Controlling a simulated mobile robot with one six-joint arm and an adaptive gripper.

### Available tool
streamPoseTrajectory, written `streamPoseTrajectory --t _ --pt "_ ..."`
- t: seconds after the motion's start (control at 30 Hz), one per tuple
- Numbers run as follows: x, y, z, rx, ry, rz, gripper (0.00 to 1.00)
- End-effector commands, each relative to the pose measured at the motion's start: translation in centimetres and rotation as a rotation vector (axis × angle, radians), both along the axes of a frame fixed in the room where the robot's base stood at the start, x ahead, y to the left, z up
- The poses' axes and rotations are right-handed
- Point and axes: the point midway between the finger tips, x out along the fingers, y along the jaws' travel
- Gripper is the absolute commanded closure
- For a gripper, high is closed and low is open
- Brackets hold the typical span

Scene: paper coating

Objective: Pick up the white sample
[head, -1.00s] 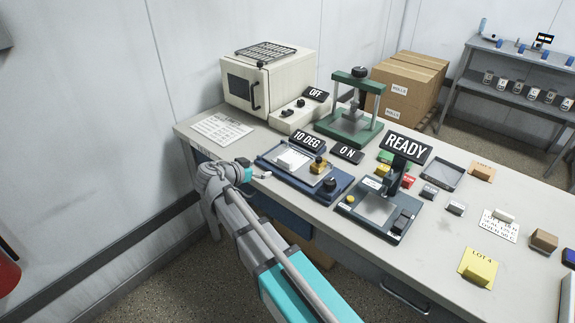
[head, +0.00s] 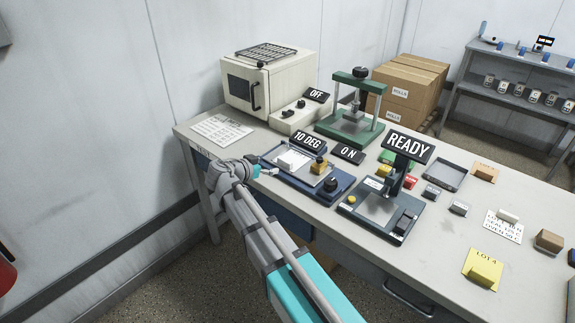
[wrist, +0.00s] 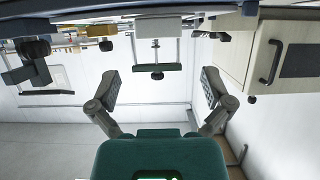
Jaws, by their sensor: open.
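Two white pieces could be the white sample. A white flat piece (head: 292,159) lies on the blue device marked 10 DEG (head: 328,190). A small white block (head: 508,216) sits at the right on a printed sheet (head: 504,229). My gripper (head: 268,171) is at the table's front edge, just left of the blue device and well away from the white block. In the wrist view my gripper (wrist: 160,84) has its two fingers wide apart with nothing between them.
An oven (head: 262,85) marked OFF and a green press (head: 350,125) stand at the back. A dark device marked READY (head: 380,208) stands right of the blue one. A yellow block (head: 486,273) sits on a yellow card. Bare tabletop (head: 445,240) lies between.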

Motion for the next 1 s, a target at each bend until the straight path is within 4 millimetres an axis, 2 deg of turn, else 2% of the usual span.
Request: streamPoseTrajectory --t 0.03,0.23,0.77,1.0 --pt "0.7 -0.5 -0.6 0.000 0.000 -0.002 0.00" --pt "2.2 -1.7 -1.3 0.000 0.001 -0.001 0.00" --pt "2.8 -2.3 -1.5 0.000 0.000 -0.001 0.00" --pt "4.3 -3.6 -2.5 0.001 0.000 -0.004 0.00"
